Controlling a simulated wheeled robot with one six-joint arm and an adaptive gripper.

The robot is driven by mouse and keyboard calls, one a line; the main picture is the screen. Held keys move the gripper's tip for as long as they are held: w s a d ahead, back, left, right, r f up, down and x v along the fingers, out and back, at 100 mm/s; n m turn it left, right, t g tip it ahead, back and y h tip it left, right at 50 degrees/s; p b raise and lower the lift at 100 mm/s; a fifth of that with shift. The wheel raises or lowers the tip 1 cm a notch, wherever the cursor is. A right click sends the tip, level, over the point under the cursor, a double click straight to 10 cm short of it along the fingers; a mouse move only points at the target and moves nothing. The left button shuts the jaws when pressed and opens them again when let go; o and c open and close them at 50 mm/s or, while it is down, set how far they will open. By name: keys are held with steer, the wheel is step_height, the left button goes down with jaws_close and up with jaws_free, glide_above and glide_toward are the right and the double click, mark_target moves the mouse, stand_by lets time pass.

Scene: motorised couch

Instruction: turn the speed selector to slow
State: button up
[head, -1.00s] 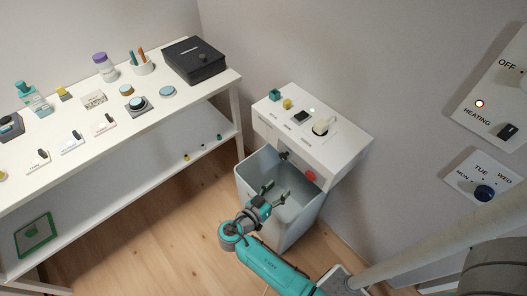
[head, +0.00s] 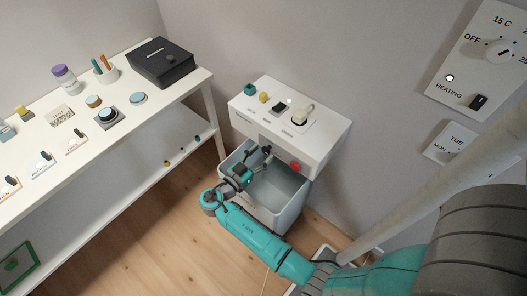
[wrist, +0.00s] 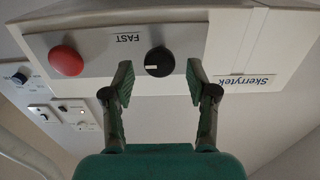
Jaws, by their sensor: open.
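The speed selector (wrist: 159,62) is a round black knob with a white mark, on the grey front panel of a white console (head: 325,135). The wrist view shows the panel upside down; the mark points to picture left. The word FAST stands on the panel beside the knob, upside down; no slow label is readable. My gripper (wrist: 158,78) is open, its two green fingers to either side of the knob in the picture. I cannot tell how much gap is left. In the head view my gripper (head: 259,160) is at the console's front, largely hiding the knob.
A red button (wrist: 66,60) sits on the same panel, and it also shows in the head view (head: 295,167). A grey open bin (head: 290,188) stands under the console. A white shelf table (head: 110,135) with several items is at left. Wall controls (head: 480,65) are at right.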

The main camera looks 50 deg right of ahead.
steer(key=shift+d, duration=0.95)
jaws_close()
